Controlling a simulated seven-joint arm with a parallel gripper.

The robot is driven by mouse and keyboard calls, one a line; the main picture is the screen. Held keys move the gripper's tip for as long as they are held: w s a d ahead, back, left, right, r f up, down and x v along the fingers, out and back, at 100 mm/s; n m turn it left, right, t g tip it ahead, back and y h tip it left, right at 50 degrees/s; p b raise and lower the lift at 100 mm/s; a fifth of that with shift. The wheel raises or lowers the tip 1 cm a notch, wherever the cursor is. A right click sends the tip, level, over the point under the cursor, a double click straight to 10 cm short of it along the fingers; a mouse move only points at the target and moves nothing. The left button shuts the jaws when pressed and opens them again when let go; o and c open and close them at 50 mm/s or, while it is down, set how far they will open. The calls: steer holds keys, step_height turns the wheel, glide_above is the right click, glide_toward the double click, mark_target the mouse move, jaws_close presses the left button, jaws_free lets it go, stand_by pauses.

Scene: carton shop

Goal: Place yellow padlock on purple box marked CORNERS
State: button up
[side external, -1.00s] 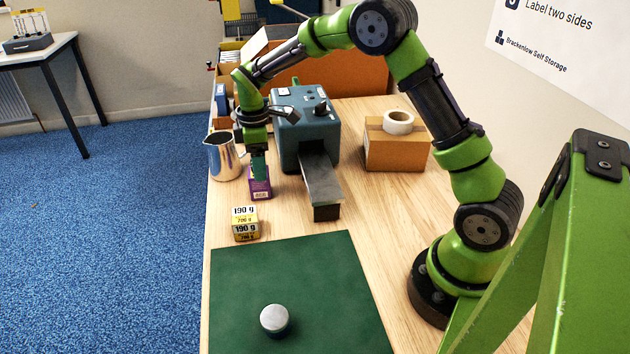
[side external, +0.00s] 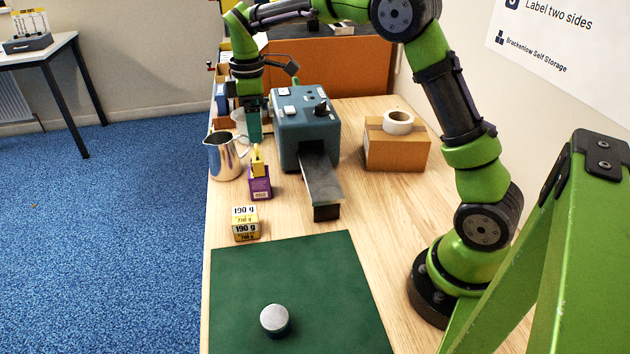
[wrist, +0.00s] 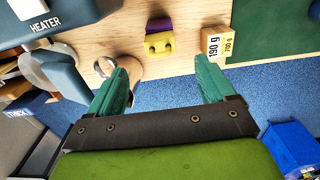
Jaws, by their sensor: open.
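The yellow padlock (side external: 257,163) rests on top of the small purple box (side external: 260,188) on the wooden table. In the wrist view the yellow padlock (wrist: 159,43) covers part of the purple box (wrist: 158,23). My gripper (side external: 254,138) is raised above and behind the box, apart from the padlock. In the wrist view my gripper (wrist: 165,85) has its two green fingers spread wide with nothing between them. The word on the box is not readable.
A metal jug (side external: 222,158) stands just left of the box. A blue-grey heater machine (side external: 300,120) with a chute is to the right. A carton (side external: 395,150) carries a tape roll (side external: 398,122). A green mat (side external: 300,285) holds a round metal knob.

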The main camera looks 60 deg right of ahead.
steer(key=shift+s+r, duration=0.1)
steer(key=shift+r, duration=0.75)
steer(key=s+a+r+m+t, duration=0.2)
steer(key=s+r+m, duration=0.1)
steer(key=s, duration=0.3)
steer(key=s+a+r+m+t+y, duration=0.1)
steer(key=s+r+m, duration=0.15)
steer(key=s, duration=0.35)
steer(key=s+a+r+m+t, duration=0.2)
steer(key=s+m, duration=0.1)
steer(key=s, duration=0.3)
steer(key=s+f+m+t+y, duration=0.1)
steer(key=s+f+m+t, duration=0.1)
steer(key=s+m, duration=0.2)
steer(key=s, duration=0.2)
steer(key=shift+s+a+f, duration=0.35)
steer(key=shift+f, duration=0.05)
steer(key=shift+m, duration=0.25)
